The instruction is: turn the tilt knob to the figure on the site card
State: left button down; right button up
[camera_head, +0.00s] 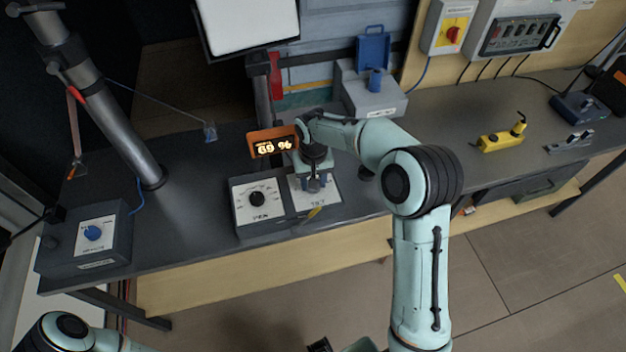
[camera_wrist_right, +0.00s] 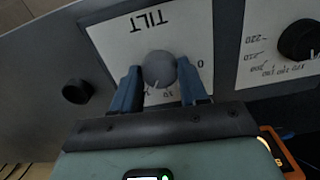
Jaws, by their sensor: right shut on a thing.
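The tilt knob (camera_wrist_right: 159,69) is a round grey knob with a white pointer mark, on a white plate lettered TILT (camera_wrist_right: 115,30). In the right wrist view the mark points down towards the gripper's palm, and most of the scale is hidden. My right gripper (camera_wrist_right: 160,86) is shut on the knob, one blue finger on each side. In the head view my right gripper (camera_head: 314,184) reaches down over the TILT panel (camera_head: 331,196) and hides the knob. I cannot make out a site card. My left gripper is out of view; only part of that arm shows.
Left of TILT is the PAN panel (camera_head: 272,195) with a black knob (camera_head: 257,199). An orange-framed display (camera_head: 272,142) behind reads a percentage, seemingly 69. A box with a blue knob (camera_head: 93,233) stands at the left. A small black knob (camera_wrist_right: 76,91) is beside the TILT plate.

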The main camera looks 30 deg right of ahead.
jog(key=shift+m, duration=0.4)
jog(key=o, duration=1.1)
jog(key=shift+c, duration=0.2)
jog(key=shift+r, duration=0.1)
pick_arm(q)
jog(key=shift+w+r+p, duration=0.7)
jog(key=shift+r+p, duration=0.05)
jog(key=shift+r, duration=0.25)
pick_arm(e)
notch_tip(320, 180, up, 13)
